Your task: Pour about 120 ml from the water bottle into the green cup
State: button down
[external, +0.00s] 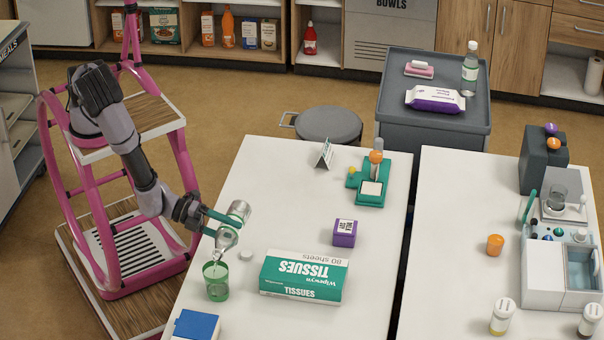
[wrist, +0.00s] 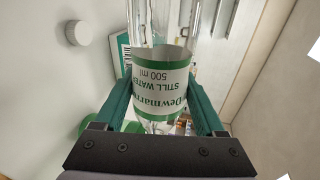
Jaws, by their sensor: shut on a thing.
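The water bottle (external: 229,238) is clear with a green and white label. It is steeply tilted, neck down, with its mouth just above the green cup (external: 216,284). The cup is see-through and stands upright near the table's left edge; how much liquid it holds is hard to tell. My gripper (external: 226,222) is shut around the bottle's body. In the wrist view the bottle's label (wrist: 162,88) reads "STILL WATER 500 ml" upside down between the two green fingers. A thin stream at the mouth is too small to make out surely.
A tissue box (external: 304,277) stands right of the cup, with a small white cap (external: 245,254) between them. A blue box (external: 196,325) lies in front. A purple box (external: 344,233) and a green device (external: 371,188) stand farther right. Another bottle (external: 470,63) is on the grey cart.

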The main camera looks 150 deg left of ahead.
jog(key=shift+r+m+p, duration=0.3)
jog(key=shift+r+p, duration=0.15)
dwell(1.6)
jog(key=shift+s+a+f+n, duration=0.25)
jog(key=shift+a+f+n, duration=0.1)
jog(key=shift+f+n, duration=0.3)
jog(key=shift+n, duration=0.25)
jog(key=shift+w+d, duration=0.1)
jog(key=shift+d, duration=0.15)
jog(key=shift+a+f+n+t+h, duration=0.15)
jog(key=shift+f+n+t+h, duration=0.2)
jog(key=shift+f+n, duration=0.3)
jog(key=shift+s, duration=0.2)
dwell(0.6)
